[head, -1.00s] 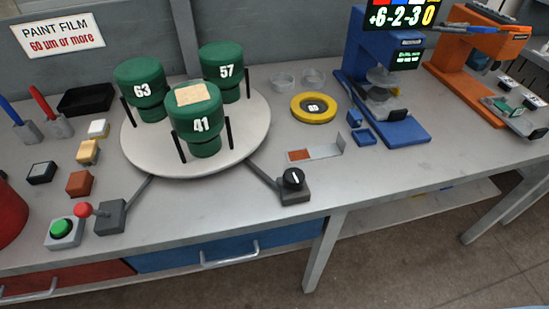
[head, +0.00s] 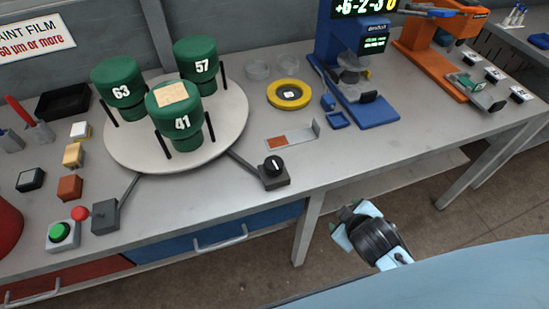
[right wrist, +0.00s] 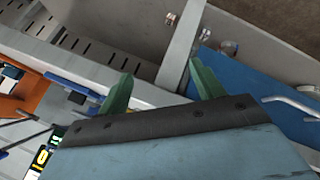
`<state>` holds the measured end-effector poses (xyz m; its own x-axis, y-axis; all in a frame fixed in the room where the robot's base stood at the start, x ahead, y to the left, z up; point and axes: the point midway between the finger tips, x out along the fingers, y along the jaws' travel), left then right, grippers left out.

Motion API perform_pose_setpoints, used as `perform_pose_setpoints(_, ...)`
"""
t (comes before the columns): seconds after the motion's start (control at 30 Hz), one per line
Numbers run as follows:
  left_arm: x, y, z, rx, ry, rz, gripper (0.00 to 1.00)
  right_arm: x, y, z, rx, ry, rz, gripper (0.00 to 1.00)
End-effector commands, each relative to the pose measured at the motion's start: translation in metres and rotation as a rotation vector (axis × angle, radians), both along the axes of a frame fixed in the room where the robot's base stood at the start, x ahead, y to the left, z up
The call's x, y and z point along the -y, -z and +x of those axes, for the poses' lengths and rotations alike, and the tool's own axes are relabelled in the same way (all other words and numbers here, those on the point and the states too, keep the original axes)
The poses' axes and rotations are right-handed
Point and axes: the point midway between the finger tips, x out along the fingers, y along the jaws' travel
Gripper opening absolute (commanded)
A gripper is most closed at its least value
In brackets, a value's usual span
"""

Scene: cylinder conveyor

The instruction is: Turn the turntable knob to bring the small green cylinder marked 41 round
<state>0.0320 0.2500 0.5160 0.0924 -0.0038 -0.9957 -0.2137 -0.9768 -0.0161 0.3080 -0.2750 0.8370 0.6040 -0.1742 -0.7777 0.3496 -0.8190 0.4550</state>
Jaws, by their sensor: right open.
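The small green cylinder marked 41 (head: 175,122) stands upright at the near side of the round pale turntable (head: 140,158), with a tan patch on its top. Green cylinders marked 63 (head: 119,86) and 57 (head: 197,65) stand behind it. The black turntable knob (head: 273,165), with a white line, sits on a grey block joined by a bar to the turntable. My right gripper (head: 352,228) is in front of the table edge, right of and nearer than the knob, not touching it. In the right wrist view its green fingers (right wrist: 162,84) are apart and empty. My left gripper is out of view.
A red-balled lever (head: 80,213) and a green button (head: 60,231) are at the front left. A yellow ring (head: 289,94) and a metal strip (head: 297,137) lie behind the knob. A blue instrument (head: 370,105) and an orange one (head: 440,65) stand to the right.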

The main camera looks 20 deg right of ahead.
Motion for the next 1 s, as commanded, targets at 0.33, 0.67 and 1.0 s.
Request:
perform_pose_setpoints(0.33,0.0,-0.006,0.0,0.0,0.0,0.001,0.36,0.018,-0.126,0.102,0.537,-0.654,-0.802,0.67)
perform_pose_setpoints(0.67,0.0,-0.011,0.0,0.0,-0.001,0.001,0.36,-0.046,-0.164,0.103,0.913,-1.6,-1.773,0.67)
perform_pose_setpoints(1.0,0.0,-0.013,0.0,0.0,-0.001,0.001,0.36,-0.046,-0.131,0.08,0.992,-2.088,-2.097,0.67)
